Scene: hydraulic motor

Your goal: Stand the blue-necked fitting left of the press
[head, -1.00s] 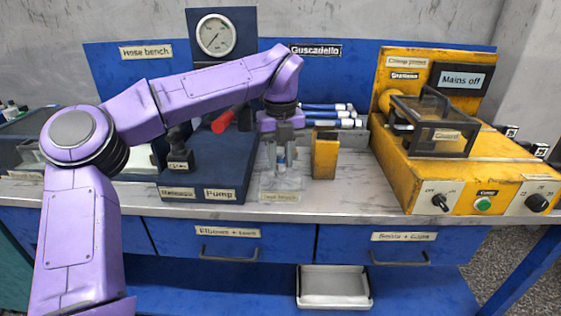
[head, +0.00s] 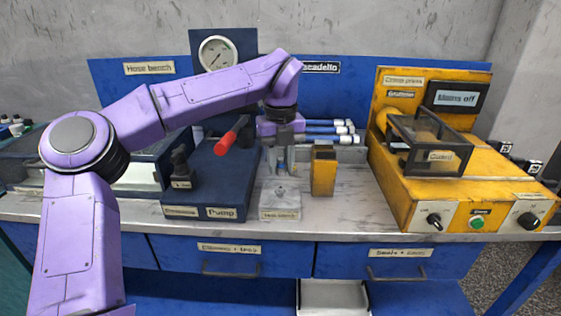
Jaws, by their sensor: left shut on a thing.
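My left gripper (head: 281,160) is shut on the small blue-necked fitting (head: 281,167), whose blue part shows between the fingers. The fingers point down, and gripper and fitting appear above or just behind a small grey block (head: 281,202) with a hole in its top. The fingers hide much of the fitting, so its exact height is unclear. The yellow press (head: 470,175) stands at the right of the bench, with a dark-framed guard (head: 436,157) on it. My right gripper is not in view.
A yellow holder (head: 323,173) stands just right of the grey block. White and blue hoses (head: 325,130) lie behind it. The blue pump (head: 215,180) with a red-handled lever (head: 228,137) stands left. Bare bench (head: 352,200) shows between yellow holder and press.

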